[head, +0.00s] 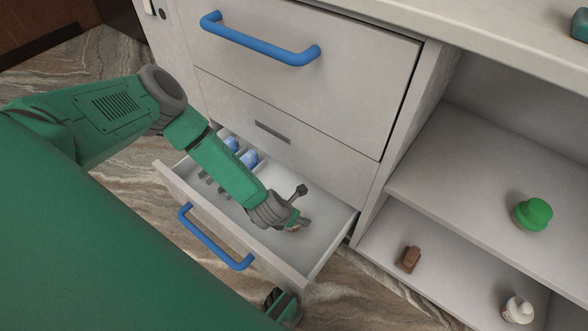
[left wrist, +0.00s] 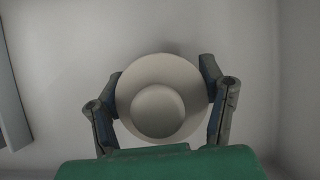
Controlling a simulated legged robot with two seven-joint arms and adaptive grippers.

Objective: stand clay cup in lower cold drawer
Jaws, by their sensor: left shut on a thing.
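The lower drawer (head: 321,237) is pulled open, with its blue handle (head: 214,238) on the front. My left gripper (head: 299,224) reaches down inside its right part. In the left wrist view my left gripper (left wrist: 162,100) is shut on the clay cup (left wrist: 160,70), a pale round form with a smaller disc at its centre, one finger on each side. The drawer's pale floor lies behind the cup; I cannot tell whether the cup touches it. In the head view the gripper mostly hides the cup.
Blue-white round things (head: 249,158) sit in the drawer's divided left part. A closed upper drawer (head: 300,90) with a blue handle is above. The right shelves hold a green round item (head: 533,213), a brown block (head: 408,258) and a white bottle (head: 518,310).

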